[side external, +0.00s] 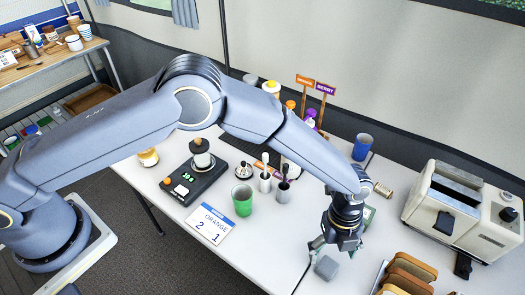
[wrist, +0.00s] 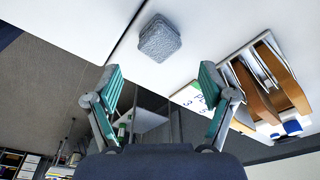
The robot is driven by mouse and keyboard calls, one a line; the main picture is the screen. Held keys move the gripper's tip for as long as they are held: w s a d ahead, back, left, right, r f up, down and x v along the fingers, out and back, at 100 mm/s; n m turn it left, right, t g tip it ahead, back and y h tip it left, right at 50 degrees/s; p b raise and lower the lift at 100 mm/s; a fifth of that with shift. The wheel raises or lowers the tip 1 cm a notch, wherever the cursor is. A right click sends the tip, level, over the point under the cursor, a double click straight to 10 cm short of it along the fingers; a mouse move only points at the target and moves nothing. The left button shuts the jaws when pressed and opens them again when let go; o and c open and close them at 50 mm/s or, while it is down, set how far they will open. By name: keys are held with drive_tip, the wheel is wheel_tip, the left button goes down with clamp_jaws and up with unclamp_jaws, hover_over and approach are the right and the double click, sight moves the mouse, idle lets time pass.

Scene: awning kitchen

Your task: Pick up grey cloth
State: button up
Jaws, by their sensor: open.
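The grey cloth (side external: 326,267) is a small, folded, squarish pad lying on the white table near its front edge. In the wrist view the cloth (wrist: 160,38) is at the top centre, beyond the fingertips and roughly centred between them. My gripper (side external: 334,250) is above the table beside the cloth. In the wrist view its two green-padded fingers (wrist: 160,70) are spread apart with nothing between them. Whether a fingertip touches the cloth cannot be told, but they look apart.
A rack of bread slices (side external: 408,272) stands right of the cloth, with a cream toaster (side external: 462,212) behind. A blue cup (side external: 362,147), a green cup (side external: 242,200), a card (side external: 210,224) and a black scale (side external: 194,180) stand farther off.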

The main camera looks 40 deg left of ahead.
sight(328, 266)
drive_tip(key=f, duration=0.6)
drive_tip(key=shift+s+d+f, duration=0.2)
drive_tip(key=shift+s+f, duration=0.05)
drive_tip(key=shift+f, duration=0.15)
drive_tip(key=c, duration=1)
